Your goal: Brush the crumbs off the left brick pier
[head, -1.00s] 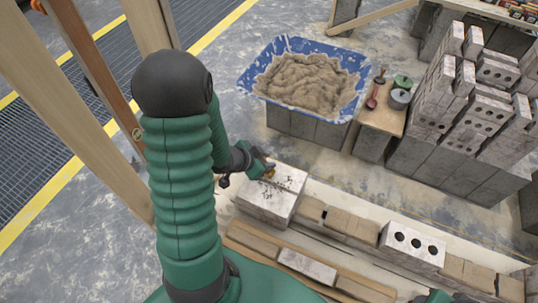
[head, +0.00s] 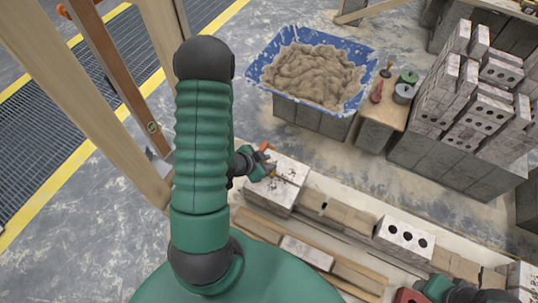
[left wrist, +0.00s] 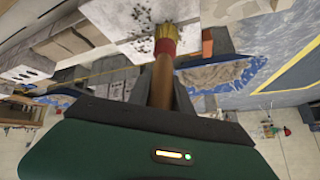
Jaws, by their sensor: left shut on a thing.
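The left brick pier (head: 272,197) is a pale grey block with dark crumbs (head: 291,171) scattered over its top. My left gripper (head: 262,168) is at the pier's left edge, shut on a brush. In the left wrist view the brush (left wrist: 163,78) has a brown handle, a red collar and yellow bristles. The bristles are over the pier's top (left wrist: 112,14), right beside the crumbs (left wrist: 141,30); whether they touch it I cannot tell. My right arm shows at the lower right of the head view; its dark end (head: 466,294) is cut off, so its jaws cannot be read.
A blue tub (head: 352,104) of mortar stands behind the pier. A small wooden stand (head: 379,112) with tools and pots is right of it. A holed brick (head: 403,239) lies farther along the wall. Stacked bricks (head: 470,105) fill the right. Timber posts (head: 105,130) stand at left.

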